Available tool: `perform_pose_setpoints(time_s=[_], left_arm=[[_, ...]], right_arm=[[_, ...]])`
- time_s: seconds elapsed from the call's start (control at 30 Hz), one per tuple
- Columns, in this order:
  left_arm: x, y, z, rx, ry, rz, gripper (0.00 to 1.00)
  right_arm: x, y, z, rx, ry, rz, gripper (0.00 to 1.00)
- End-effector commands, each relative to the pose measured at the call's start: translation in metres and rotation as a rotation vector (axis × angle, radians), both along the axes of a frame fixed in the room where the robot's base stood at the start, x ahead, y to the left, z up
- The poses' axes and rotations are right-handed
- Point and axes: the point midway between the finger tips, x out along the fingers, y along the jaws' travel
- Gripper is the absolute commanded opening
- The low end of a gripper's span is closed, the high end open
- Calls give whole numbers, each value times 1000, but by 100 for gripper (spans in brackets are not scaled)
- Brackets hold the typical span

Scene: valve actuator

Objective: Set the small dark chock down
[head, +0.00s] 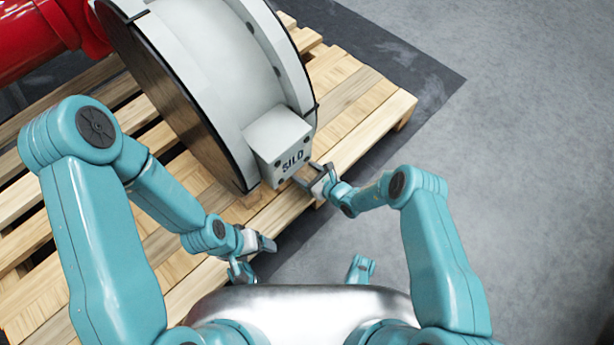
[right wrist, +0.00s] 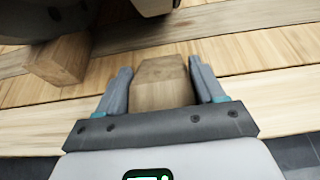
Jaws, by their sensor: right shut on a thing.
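My right gripper (head: 314,178) is low at the pallet's near edge, just right of the grey block marked SILO (head: 282,150). In the right wrist view its two fingers (right wrist: 160,88) are shut on a small brown wooden chock (right wrist: 162,80). The chock's far end points away from the palm, over or on the pallet boards; I cannot tell whether it touches them. A second wooden chock (right wrist: 60,60) sits to the left, against the underside of the round grey body. My left gripper (head: 262,244) is low by the pallet's near edge, its jaws unclear.
The large round grey valve body (head: 215,65) stands on the slatted wooden pallet (head: 365,88). A red pipe (head: 32,38) is at the upper left. Bare grey floor (head: 530,150) lies to the right.

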Motion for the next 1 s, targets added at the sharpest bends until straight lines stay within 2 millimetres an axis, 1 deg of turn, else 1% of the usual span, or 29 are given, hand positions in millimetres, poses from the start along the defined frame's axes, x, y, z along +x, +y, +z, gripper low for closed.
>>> perform_pose_setpoints(time_s=[0.17, 0.27, 0.3, 0.37, 0.4, 0.63, 0.73, 0.87, 1.0], left_arm=[[0, 0, 2, 0, 0, 0, 78], [0, 0, -1, 0, -1, 0, 78], [0, 0, -1, 0, -1, 0, 78], [0, 0, 0, 0, -1, 0, 78], [0, 0, 0, 0, -1, 0, 78], [0, 0, 0, 0, -1, 0, 78], [0, 0, 5, 0, 0, -2, 78], [-2, -2, 18, -2, 4, -10, 78], [-6, -6, 33, -4, 10, -24, 78]], right_arm=[[0, -1, 2, -1, 0, -1, 30], [0, 0, -1, -1, 0, -1, 30], [0, 0, -2, -1, 2, -1, 71], [0, -1, -1, -1, 2, -1, 91], [0, 0, -1, -1, 2, -1, 93], [0, 0, -1, -1, 2, -1, 93], [-1, -1, 5, -1, 2, -1, 93], [-14, -16, 15, 0, 5, -5, 93], [-36, -38, 29, 0, 7, -5, 93]])
